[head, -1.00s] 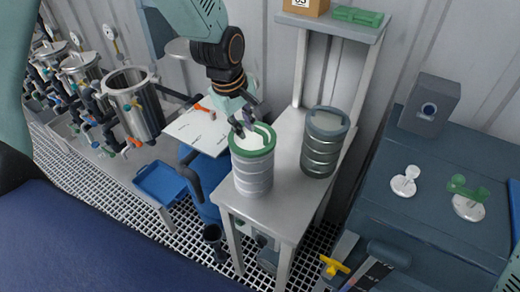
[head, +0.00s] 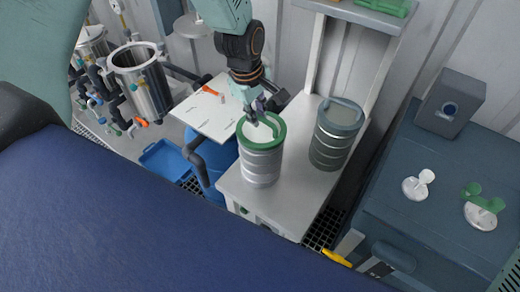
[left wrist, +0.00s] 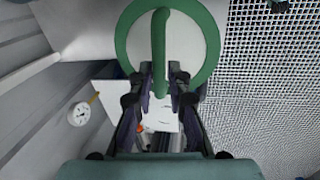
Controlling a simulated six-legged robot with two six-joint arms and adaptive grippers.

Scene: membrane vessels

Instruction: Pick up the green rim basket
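The green rim basket (head: 262,160) is a pale cylinder with a green rim and a green handle bar across its top. It stands upright on the grey metal stand, near its front left. My left gripper (head: 260,116) is above the basket top. In the left wrist view, the fingers of my left gripper (left wrist: 161,75) lie close on both sides of the handle (left wrist: 160,40), which fills the narrow gap between them. The finger contact itself is partly hidden. My right gripper is not in view.
A grey-rimmed basket (head: 336,135) stands just right on the same stand (head: 300,190). A shelf with a green item (head: 382,5) is above. A steel vessel (head: 141,80) with pipes and a white board (head: 207,108) are left. A dark cabinet (head: 440,215) is right.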

